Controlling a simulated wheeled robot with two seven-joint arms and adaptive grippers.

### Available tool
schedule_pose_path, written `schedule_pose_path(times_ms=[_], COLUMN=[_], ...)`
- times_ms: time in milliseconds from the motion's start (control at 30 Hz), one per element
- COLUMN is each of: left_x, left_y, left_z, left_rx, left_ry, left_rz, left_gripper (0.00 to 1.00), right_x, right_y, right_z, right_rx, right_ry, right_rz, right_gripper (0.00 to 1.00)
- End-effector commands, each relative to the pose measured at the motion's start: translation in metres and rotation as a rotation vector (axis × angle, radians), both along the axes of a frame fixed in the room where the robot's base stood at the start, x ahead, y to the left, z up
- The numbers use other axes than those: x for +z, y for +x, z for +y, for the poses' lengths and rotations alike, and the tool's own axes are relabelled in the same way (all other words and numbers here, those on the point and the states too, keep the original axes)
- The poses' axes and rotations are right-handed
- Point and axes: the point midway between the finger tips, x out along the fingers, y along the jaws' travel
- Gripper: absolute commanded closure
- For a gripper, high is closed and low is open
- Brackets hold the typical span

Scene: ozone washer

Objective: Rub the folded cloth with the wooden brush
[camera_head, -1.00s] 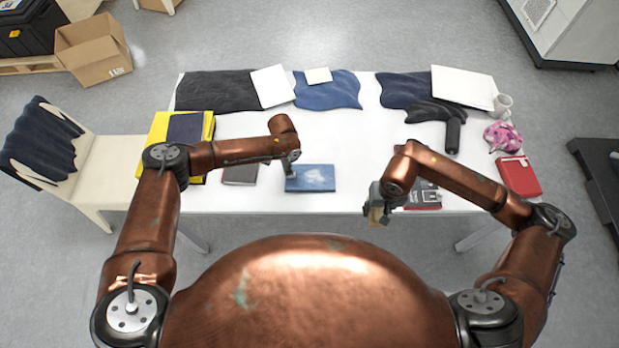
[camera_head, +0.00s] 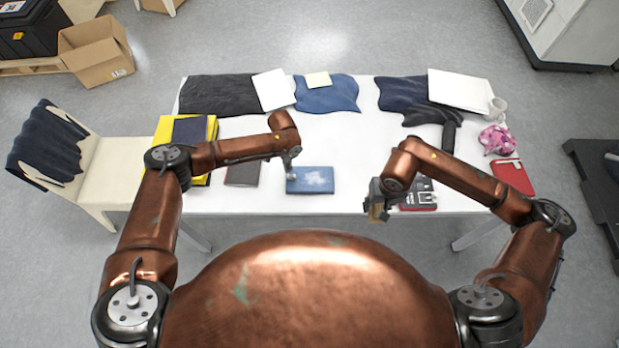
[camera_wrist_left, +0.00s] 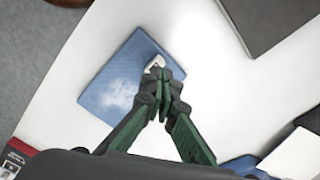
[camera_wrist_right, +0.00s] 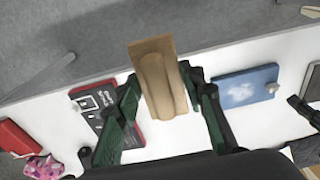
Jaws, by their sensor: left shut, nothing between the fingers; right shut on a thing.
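The folded cloth (camera_head: 316,181) is blue with a pale cloudy patch and lies flat near the table's front edge. It also shows in the left wrist view (camera_wrist_left: 104,92) and the right wrist view (camera_wrist_right: 240,88). A small pale piece (camera_wrist_right: 272,87) shows at its edge near my left gripper. My left gripper (camera_wrist_left: 163,73) is shut and empty over that end of the cloth; whether it touches is unclear. My right gripper (camera_wrist_right: 162,82) is shut on the wooden brush (camera_wrist_right: 154,62), held over the table's front edge, right of the cloth in the head view.
A black-and-red box (camera_head: 419,196) lies beside my right gripper. A dark grey book (camera_head: 243,174) lies left of the cloth. Dark garments (camera_head: 218,94) line the back, with a mug (camera_head: 498,108) at right. The table's middle (camera_head: 350,130) is clear.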

Motion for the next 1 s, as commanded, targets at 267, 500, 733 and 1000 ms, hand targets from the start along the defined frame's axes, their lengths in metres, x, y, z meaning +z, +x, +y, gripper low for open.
schedule_pose_path(times_ms=[267,500,733,1000], left_x=[0.013,0.013,0.042,0.099], left_y=[0.0,0.0,0.001,0.001], left_z=[0.0,0.0,0.0,0.0], left_rx=[0.0,0.0,-0.002,-0.001], left_ry=[0.0,0.0,-0.002,0.0], left_rz=[0.0,0.0,-0.002,-0.001], left_gripper=[1.0,1.0,1.0,1.0], right_x=[0.014,0.013,0.013,0.013], right_y=[0.0,0.0,0.0,0.0], right_z=[0.0,0.0,0.0,0.0], right_rx=[0.0,0.0,0.0,0.0], right_ry=[0.0,0.0,0.0,0.0], right_rz=[-0.002,-0.001,-0.001,-0.002], right_gripper=[0.94,0.94,0.94,0.94])
